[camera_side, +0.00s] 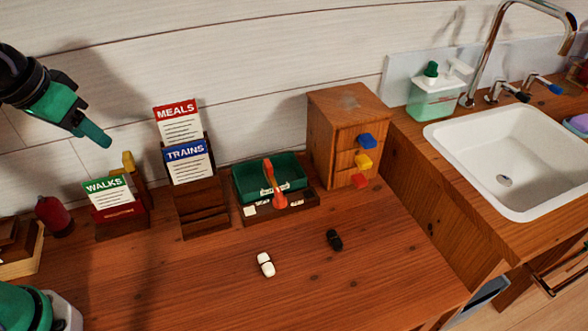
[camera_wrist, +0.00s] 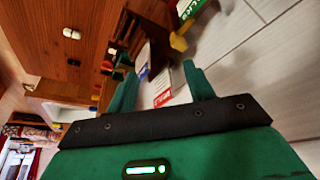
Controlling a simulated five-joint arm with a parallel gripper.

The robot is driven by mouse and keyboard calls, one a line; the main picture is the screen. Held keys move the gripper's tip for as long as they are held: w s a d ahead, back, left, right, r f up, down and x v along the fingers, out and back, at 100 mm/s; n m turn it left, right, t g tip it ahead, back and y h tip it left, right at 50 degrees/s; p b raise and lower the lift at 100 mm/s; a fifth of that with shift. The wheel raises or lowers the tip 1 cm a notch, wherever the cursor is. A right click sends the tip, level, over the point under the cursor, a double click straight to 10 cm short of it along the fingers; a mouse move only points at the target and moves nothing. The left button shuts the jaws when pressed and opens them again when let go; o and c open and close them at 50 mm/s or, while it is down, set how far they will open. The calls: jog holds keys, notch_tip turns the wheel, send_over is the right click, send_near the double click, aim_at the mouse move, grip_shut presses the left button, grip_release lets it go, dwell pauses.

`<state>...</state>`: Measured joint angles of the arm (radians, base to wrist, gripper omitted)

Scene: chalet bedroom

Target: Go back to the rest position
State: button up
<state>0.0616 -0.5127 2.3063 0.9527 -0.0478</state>
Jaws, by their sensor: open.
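My gripper (camera_side: 94,134) is raised high at the upper left of the side view, well above the table and clear of everything on it. In the wrist view its two green fingers (camera_wrist: 160,82) stand apart with nothing between them. The gap faces the white plank wall and the card holders. In the side view one finger mostly hides the other. Most of my arm is outside the side view.
Below stand a WALKS card holder (camera_side: 105,188), a MEALS card (camera_side: 177,121), a TRAINS card (camera_side: 189,163), and a green tray (camera_side: 244,184). A drawer cabinet (camera_side: 328,145) and sink (camera_side: 513,190) are right. A white item (camera_side: 265,264) and black item (camera_side: 334,240) lie on the table.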

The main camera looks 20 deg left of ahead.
jog(key=shift+t, duration=0.5)
jog(key=s, duration=0.1)
jog(key=s+a+f, duration=0.1)
jog(key=s, duration=0.1)
jog(key=s+f, duration=0.1)
jog(key=s, duration=0.1)
jog(key=shift+a, duration=0.35)
dwell(0.7)
